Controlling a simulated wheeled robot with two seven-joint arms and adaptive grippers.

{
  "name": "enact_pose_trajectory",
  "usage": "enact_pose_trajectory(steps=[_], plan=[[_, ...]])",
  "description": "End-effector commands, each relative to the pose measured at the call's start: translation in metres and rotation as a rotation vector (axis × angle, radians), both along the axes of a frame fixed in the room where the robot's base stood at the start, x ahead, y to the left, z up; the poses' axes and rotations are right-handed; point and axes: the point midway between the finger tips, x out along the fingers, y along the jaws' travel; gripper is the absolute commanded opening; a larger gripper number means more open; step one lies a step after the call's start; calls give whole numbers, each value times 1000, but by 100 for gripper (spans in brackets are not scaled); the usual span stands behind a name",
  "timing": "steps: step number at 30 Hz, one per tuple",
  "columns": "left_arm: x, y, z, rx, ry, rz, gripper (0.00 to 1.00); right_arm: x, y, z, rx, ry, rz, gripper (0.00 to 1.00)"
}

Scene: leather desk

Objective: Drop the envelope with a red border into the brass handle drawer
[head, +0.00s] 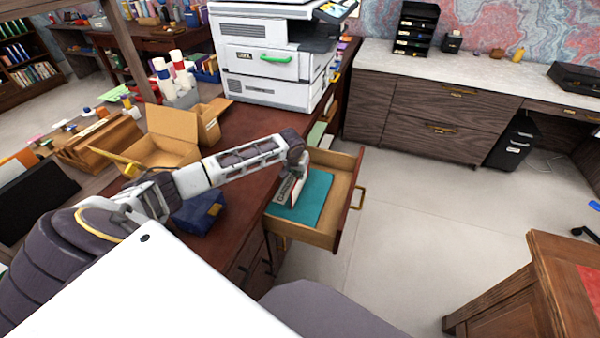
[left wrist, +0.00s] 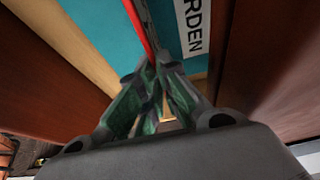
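The brass handle drawer (head: 326,239) is pulled open from the dark red desk, its brass handle (head: 359,197) at the right. A teal flat item (head: 312,199) lies inside; it also shows in the left wrist view (left wrist: 95,25). My left gripper (head: 298,172) is over the drawer, pointing down. Its fingers (left wrist: 158,75) are shut on a thin upright piece with a red edge, the envelope (left wrist: 138,30). In the head view the envelope (head: 287,191) is a small white and red piece, partly hidden by my gripper, low over the teal item. My right gripper is out of view.
A printer (head: 270,60), an open cardboard box (head: 172,138) and a blue box (head: 199,214) stand on the desk (head: 245,125). A white label reading "RDEN" (left wrist: 193,28) shows in the wrist view. Open floor (head: 430,200) lies right of the drawer.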

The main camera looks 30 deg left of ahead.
Motion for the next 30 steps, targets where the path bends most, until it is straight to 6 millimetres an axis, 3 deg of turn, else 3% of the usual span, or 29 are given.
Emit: enact_pose_trajectory(steps=[11, 12, 16, 30], plan=[[0, 1, -6, 1, 0, 1, 0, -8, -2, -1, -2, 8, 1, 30], [0, 1, -6, 1, 0, 1, 10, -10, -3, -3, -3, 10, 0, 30], [0, 1, -6, 1, 0, 0, 27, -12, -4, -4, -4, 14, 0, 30], [0, 0, -3, 0, -1, 0, 27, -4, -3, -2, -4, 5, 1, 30]])
